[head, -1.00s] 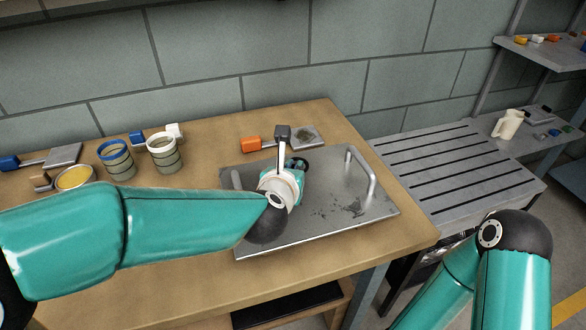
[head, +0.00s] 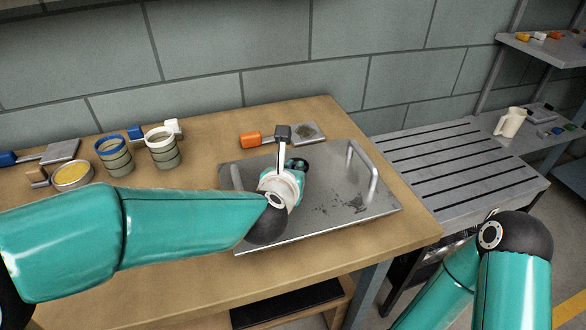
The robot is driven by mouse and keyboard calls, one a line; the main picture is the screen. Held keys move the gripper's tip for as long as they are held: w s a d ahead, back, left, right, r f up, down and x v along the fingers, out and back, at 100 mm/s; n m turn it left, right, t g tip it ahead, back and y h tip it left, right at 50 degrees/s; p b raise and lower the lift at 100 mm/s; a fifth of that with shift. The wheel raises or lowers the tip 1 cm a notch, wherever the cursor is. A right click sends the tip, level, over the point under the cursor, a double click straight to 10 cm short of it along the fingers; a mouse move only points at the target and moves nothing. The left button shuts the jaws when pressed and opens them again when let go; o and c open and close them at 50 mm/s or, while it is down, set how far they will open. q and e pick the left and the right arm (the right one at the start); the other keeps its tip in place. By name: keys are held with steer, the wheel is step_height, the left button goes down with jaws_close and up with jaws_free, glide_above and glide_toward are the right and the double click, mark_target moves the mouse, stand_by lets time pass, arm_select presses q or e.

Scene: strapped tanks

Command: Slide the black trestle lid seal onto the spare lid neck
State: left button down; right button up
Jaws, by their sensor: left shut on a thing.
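My left arm reaches in from the left, and my left gripper (head: 298,165) is over the middle of a metal plate with two upright handles (head: 330,215). Its white and teal wrist hides most of the fingers. The gripper is shut on a small dark thing, which looks like the black trestle lid seal; only a bit of dark round shape shows beyond the wrist. I cannot make out the spare lid neck; the hand and wrist cover part of the plate. Of my right arm only teal links and a black joint show, at the lower right; its gripper is out of view.
Two strapped tins, one blue-rimmed (head: 115,156) and one white-rimmed (head: 163,148), stand at the table's left back. A yellow-filled dish (head: 73,175) is beside them. An orange-handled tool (head: 252,140) lies behind the plate. A slatted grey bench (head: 445,160) stands to the right.

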arm_select(q)
steer(key=shift+f+b, duration=0.4)
steer(key=shift+f, duration=0.05)
steer(key=c, duration=1.2)
jaws_free()
steer(key=v, duration=1)
steer(key=shift+s+r, duration=0.2)
steer(key=shift+s, duration=0.05)
steer(key=shift+s+a+r, duration=0.1)
steer(key=shift+s+r, duration=0.1)
steer(key=shift+s, duration=0.4)
